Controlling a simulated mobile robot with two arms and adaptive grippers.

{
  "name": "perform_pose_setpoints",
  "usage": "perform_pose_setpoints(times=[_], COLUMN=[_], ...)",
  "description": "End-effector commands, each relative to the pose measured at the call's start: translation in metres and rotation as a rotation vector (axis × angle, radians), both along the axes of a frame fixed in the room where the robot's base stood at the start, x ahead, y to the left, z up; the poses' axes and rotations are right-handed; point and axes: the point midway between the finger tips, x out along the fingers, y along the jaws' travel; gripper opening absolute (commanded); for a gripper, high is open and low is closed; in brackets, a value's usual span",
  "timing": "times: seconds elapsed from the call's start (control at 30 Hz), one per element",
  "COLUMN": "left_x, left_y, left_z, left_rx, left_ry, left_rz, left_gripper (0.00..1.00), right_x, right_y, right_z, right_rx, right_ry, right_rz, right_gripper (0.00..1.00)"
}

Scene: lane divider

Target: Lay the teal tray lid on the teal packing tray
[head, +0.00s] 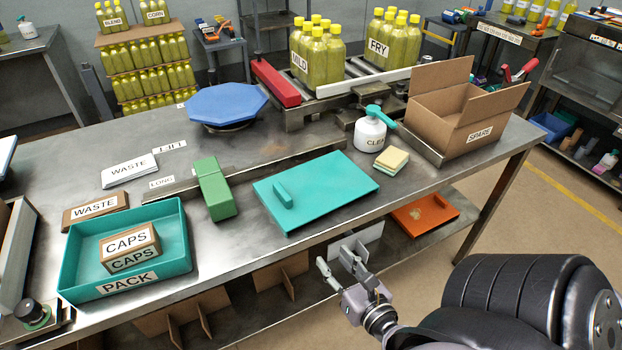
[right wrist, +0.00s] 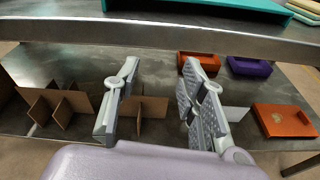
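The teal tray lid (head: 316,190) lies flat on the steel table, with a raised handle block near its left side. The teal packing tray (head: 182,238), labelled PACK, stands to the left on the table and holds a brown CAPS box (head: 129,246). My right gripper (head: 336,256) is open and empty in front of the table's front edge, below and nearer than the lid. In the right wrist view its two fingers (right wrist: 157,105) are apart, facing the lower shelf, and a bit of the teal lid (right wrist: 235,8) shows at the top. My left gripper is not in view.
A green block (head: 214,190) stands between tray and lid. A metal divider strip (head: 240,170) runs behind them. A sponge (head: 391,161), a spray bottle (head: 370,132) and a SPARE carton (head: 460,120) stand right of the lid. The lower shelf holds cardboard dividers and an orange tray (head: 425,213).

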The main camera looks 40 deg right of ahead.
Motion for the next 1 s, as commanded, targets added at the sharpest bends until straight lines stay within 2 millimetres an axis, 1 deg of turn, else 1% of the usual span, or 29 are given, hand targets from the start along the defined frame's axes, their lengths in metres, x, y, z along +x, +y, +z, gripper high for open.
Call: perform_pose_setpoints(times=[0.03,0.1,0.2,0.27,0.37,0.8,0.9,1.0], left_x=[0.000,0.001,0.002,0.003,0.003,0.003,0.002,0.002], left_y=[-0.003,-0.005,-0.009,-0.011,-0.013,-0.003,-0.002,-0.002], left_z=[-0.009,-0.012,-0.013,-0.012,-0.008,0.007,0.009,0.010], left_rx=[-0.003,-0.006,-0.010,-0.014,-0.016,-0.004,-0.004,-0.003], left_ry=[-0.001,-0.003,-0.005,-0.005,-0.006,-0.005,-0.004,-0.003], left_rz=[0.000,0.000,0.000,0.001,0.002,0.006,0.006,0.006], left_gripper=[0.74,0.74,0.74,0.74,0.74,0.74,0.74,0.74], right_x=[0.000,0.000,0.000,0.003,0.014,0.091,0.104,0.111], right_y=[0.010,0.020,0.028,0.030,0.028,0.016,0.015,0.013], right_z=[0.020,0.047,0.071,0.078,0.083,0.083,0.081,0.080], right_rx=[-0.058,-0.121,-0.173,-0.186,-0.196,-0.191,-0.190,-0.190], right_ry=[-0.046,-0.099,-0.144,-0.159,-0.167,-0.165,-0.162,-0.160], right_rz=[0.038,0.068,0.089,0.094,0.095,0.093,0.094,0.095], right_gripper=[0.38,0.38,0.38,0.38,0.38,0.38,0.38,0.38])
